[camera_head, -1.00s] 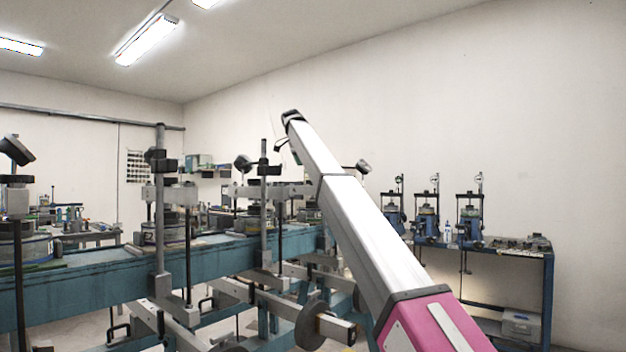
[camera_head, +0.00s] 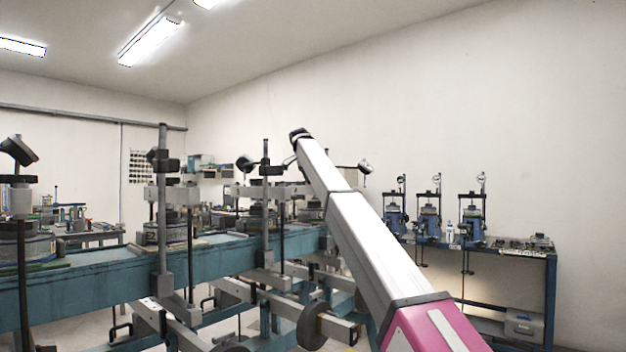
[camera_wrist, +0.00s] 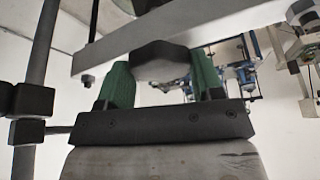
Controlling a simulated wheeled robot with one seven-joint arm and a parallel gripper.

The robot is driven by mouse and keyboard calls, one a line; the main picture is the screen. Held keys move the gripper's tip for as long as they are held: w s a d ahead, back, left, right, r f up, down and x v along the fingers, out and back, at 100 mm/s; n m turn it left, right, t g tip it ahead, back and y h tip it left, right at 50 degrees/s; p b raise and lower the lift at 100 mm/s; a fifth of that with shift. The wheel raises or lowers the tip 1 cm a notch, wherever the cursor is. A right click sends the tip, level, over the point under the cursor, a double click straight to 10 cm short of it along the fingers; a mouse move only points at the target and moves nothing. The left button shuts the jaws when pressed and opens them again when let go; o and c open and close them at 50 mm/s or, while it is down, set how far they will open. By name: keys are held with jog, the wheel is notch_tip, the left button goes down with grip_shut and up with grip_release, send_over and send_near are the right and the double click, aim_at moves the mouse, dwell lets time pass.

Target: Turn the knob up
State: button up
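In the wrist view, a dark rounded knob (camera_wrist: 160,62) sits at the underside of a light grey bar (camera_wrist: 190,25). My gripper (camera_wrist: 162,75) has two green fingers spread apart, one at each side of the knob. The fingertips reach close to the bar. I cannot tell whether the fingers touch the knob. In the head view, my pale arm reaches up and left, and my gripper (camera_head: 300,136) is a small dark end near the lever frames. Its fingers and the knob cannot be made out there.
A long blue bench beam (camera_head: 90,283) carries several lever frames with upright posts (camera_head: 162,215). A dark post and clamp (camera_wrist: 32,100) stand close to my gripper's left in the wrist view. A blue table (camera_head: 549,290) with several devices stands at the right wall.

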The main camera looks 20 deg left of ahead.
jog(key=shift+n, duration=0.4)
jog(key=n+t+y, duration=0.1)
jog(key=n, duration=0.2)
jog(key=shift+s+d, duration=0.15)
jog(key=shift+d+n+y, duration=0.1)
jog(key=shift+n+y, duration=0.7)
jog(key=shift+n, duration=1.2)
jog(key=o, duration=0.9)
jog(key=v, duration=1)
jog(key=shift+s+r, duration=0.2)
jog(key=shift+r, duration=0.15)
